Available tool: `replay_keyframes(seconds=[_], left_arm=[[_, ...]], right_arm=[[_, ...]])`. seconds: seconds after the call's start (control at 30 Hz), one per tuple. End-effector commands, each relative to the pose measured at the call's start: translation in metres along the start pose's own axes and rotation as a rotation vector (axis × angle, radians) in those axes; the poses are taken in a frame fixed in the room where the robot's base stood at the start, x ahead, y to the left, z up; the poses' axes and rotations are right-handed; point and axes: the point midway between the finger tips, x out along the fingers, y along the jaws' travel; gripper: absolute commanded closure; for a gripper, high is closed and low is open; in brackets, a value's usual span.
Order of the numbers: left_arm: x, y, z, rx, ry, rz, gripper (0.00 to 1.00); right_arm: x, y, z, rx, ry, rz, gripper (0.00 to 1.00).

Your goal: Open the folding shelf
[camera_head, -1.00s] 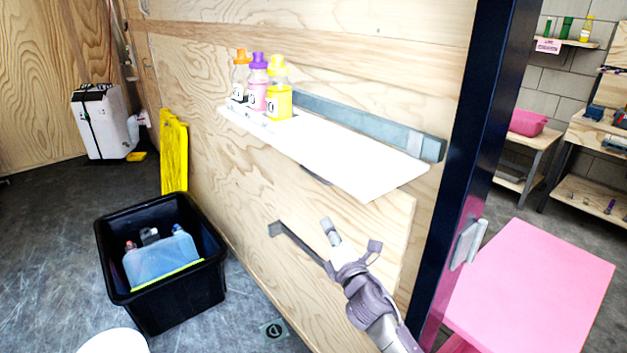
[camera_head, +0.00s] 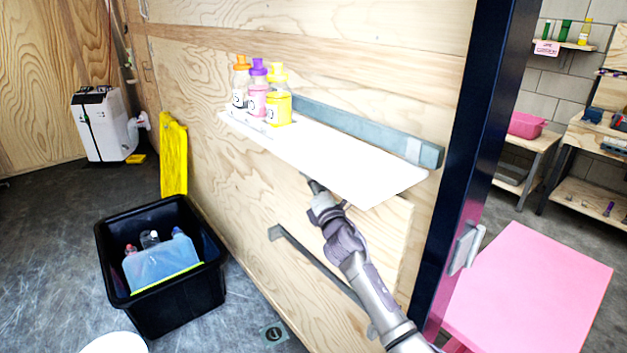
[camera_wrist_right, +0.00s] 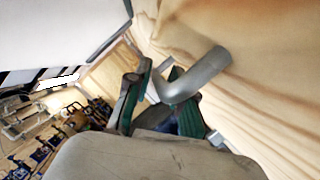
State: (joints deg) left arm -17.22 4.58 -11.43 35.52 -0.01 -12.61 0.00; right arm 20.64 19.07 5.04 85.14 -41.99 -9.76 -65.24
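A white shelf board (camera_head: 340,162) stands out level from the plywood wall, with a grey metal rail (camera_head: 350,128) behind it. A plywood panel (camera_head: 390,228) lies flat against the wall below it. I cannot tell which is the folding shelf. My right gripper (camera_head: 313,186) is under the white board's front edge, its fingertips partly hidden. The white board shows at upper left (camera_wrist_right: 50,30). My left gripper is not in view.
Three bottles with orange, purple and yellow caps (camera_head: 258,95) stand on the white board's left end. A black crate (camera_head: 180,300) holding containers is on the floor at left. A dark post (camera_head: 470,150) and a pink table (camera_head: 530,285) are at right.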

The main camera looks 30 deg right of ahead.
Motion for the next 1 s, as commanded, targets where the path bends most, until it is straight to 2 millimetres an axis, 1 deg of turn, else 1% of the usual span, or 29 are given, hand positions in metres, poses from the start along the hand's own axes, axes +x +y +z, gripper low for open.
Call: replay_keyframes(seconds=[0.1, 0.37, 0.4, 0.5, 1.0], left_arm=[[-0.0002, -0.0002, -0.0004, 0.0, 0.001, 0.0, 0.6], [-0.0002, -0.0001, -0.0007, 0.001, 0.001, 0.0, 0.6], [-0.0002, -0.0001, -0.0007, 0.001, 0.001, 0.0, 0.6], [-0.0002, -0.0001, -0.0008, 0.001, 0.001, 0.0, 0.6], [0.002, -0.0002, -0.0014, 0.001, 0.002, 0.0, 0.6]], right_arm=[[0.0052, 0.0001, -0.0002, 0.0, 0.0, 0.0, 0.77], [0.0058, -0.0001, -0.0004, 0.0, 0.001, 0.0, 0.77], [0.0058, -0.0001, -0.0004, 0.0, 0.001, 0.0, 0.84], [0.0057, -0.0001, -0.0003, 0.0, 0.001, 0.0, 1.0], [0.0067, -0.0008, -0.0026, 0.001, 0.001, -0.001, 1.0]])
